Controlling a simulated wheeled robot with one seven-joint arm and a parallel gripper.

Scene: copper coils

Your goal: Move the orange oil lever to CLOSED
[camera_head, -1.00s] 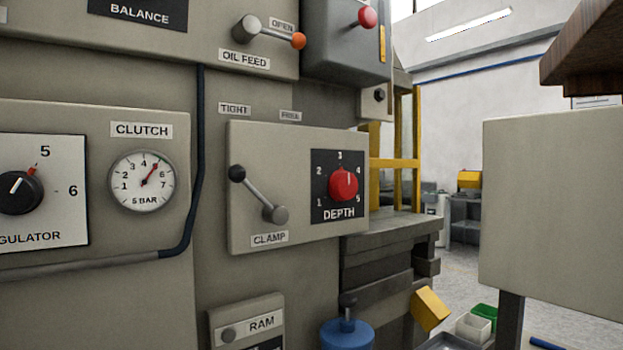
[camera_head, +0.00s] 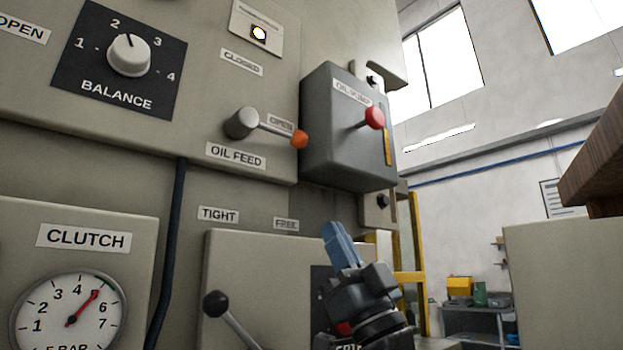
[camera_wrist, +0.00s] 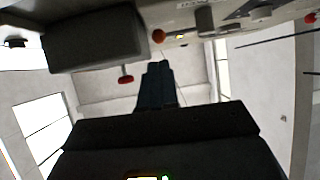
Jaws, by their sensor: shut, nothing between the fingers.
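The oil feed lever (camera_head: 272,127) has a grey hub, a short grey rod and an orange ball (camera_head: 299,140) at its right end. It points right and slightly down, beside the OPEN label (camera_head: 281,122). The CLOSED label (camera_head: 241,62) is above the hub. My gripper (camera_head: 338,235) has blue fingers, shut and empty, pointing up. It is below and right of the orange ball in the head view, apart from it. In the wrist view the fingers (camera_wrist: 158,72) point up the picture, and the orange ball (camera_wrist: 158,36) shows just beyond their tips.
A dark grey box labelled OIL PUMP (camera_head: 340,125) with a red knob (camera_head: 374,117) juts out right of the lever. The clamp lever (camera_head: 216,304) is lower left of my gripper. A balance dial (camera_head: 128,55) is at upper left. A wooden edge (camera_head: 598,150) is at far right.

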